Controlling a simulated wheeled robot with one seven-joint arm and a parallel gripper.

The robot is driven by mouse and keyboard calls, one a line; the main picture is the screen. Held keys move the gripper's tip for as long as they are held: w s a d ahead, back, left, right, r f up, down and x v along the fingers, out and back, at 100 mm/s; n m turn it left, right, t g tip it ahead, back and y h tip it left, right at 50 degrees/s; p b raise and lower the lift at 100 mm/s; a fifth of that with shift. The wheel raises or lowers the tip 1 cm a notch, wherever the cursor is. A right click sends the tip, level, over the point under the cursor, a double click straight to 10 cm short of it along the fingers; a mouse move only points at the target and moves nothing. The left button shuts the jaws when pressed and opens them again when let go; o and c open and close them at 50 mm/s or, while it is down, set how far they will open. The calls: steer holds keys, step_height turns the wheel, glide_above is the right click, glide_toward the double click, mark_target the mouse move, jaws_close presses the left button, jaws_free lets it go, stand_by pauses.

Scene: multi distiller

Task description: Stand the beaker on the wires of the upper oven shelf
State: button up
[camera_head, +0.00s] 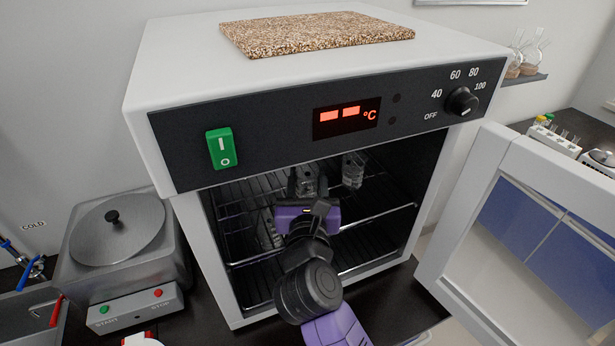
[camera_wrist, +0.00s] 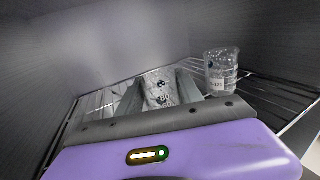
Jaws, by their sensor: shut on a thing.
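My gripper (camera_head: 306,186) reaches into the open oven (camera_head: 160,120) at the height of the upper wire shelf (camera_head: 386,211). It is shut on a clear glass beaker (camera_wrist: 160,90) with dark markings; the beaker also shows in the head view (camera_head: 307,178). The gripper body hides the beaker's lower part, so I cannot tell whether it touches the wires. A second clear beaker (camera_head: 353,170) stands on the upper shelf to the right, apart from the held one. It also shows in the wrist view (camera_wrist: 221,70).
The oven door (camera_head: 480,200) is swung open to the right. Another glass vessel (camera_head: 267,232) shows lower left inside the oven. A cork mat (camera_head: 315,33) lies on the oven's top. A metal hot bath (camera_head: 118,235) stands to the left. Upper-shelf wires right of the second beaker are free.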

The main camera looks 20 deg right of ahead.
steer(key=shift+f, duration=0.2)
steer(key=o, duration=1.4)
steer(key=shift+r, duration=0.1)
steer(key=shift+r, duration=0.2)
steer(key=b+v, duration=0.2)
steer(key=v, duration=1)
steer(key=shift+f, duration=0.15)
